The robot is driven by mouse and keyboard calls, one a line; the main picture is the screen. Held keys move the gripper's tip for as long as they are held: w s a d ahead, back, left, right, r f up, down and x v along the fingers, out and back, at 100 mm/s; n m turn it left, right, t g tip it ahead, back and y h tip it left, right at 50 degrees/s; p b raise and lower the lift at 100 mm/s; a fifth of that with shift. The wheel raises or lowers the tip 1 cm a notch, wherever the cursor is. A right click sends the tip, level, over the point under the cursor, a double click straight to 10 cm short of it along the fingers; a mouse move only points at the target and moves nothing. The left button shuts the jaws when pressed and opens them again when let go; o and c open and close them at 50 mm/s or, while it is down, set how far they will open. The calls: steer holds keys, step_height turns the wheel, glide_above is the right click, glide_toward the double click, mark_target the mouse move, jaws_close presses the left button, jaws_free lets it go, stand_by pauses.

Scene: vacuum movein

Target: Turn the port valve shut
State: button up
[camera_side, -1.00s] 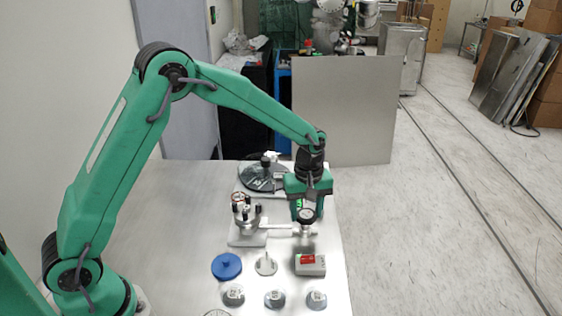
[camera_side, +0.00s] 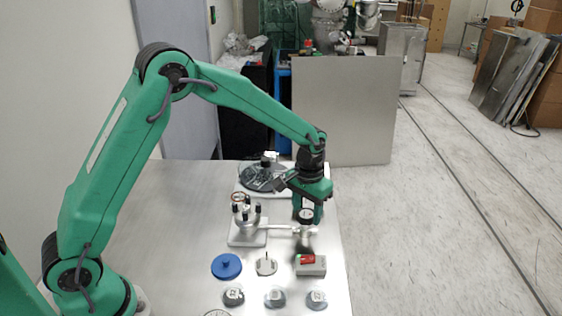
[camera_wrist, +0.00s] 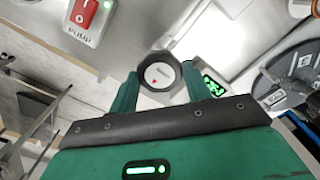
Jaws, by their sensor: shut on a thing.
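The port valve's round knob (camera_side: 306,214) has a black rim and a pale face, and it stands at the right end of a thin metal tube. My gripper (camera_side: 307,211) points down from above and is shut on the knob. In the wrist view its two green fingers (camera_wrist: 159,82) hug the rim from both sides. The valve body below is partly hidden, with a dark blurred part under the knob in the side view.
A pump box with a red switch (camera_side: 310,265) stands just in front of the valve; it also shows in the wrist view (camera_wrist: 92,17). A metal chamber with black-topped posts (camera_side: 247,222) stands left. A blue disc (camera_side: 226,266) lies front left. A dark round plate (camera_side: 262,178) lies behind.

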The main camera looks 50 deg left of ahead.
mark_target(307, 214)
steer(key=m, duration=0.4)
steer(key=shift+r+m, duration=0.15)
steer(key=shift+m, duration=0.25)
steer(key=m, duration=0.3)
steer(key=shift+m, duration=0.3)
steer(key=m, duration=0.4)
steer(key=shift+m, duration=2.2)
steer(key=o, duration=1)
steer(key=shift+c, duration=0.2)
steer(key=shift+r, duration=3.85)
